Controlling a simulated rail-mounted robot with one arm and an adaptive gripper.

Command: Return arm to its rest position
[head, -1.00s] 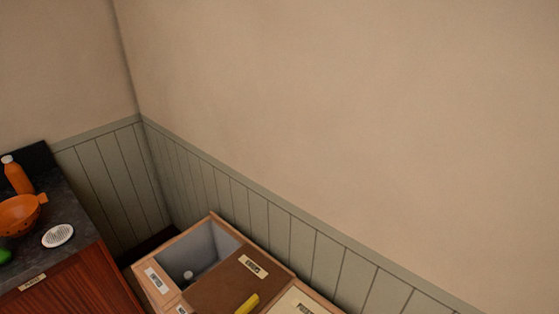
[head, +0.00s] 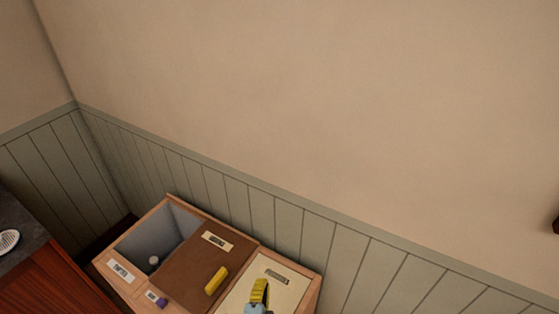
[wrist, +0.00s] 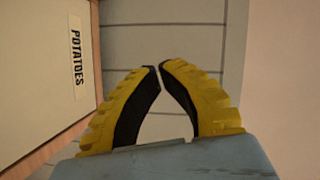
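My gripper (head: 259,288) shows at the bottom of the head view, with ribbed yellow fingers on a pale blue body. It appears in front of the cream lid of the wooden bin unit. In the wrist view, the gripper (wrist: 160,66) has its two fingertips almost together, with a thin gap and nothing between them. Most of my arm is out of view.
The wooden bin unit (head: 310,292) has an open grey compartment (head: 160,236), a brown lid (head: 190,268) with a yellow object (head: 216,281), and a cream lid (head: 243,290). A "POTATOES" label (wrist: 76,50) and grey-green panelling (wrist: 165,40) show in the wrist view.

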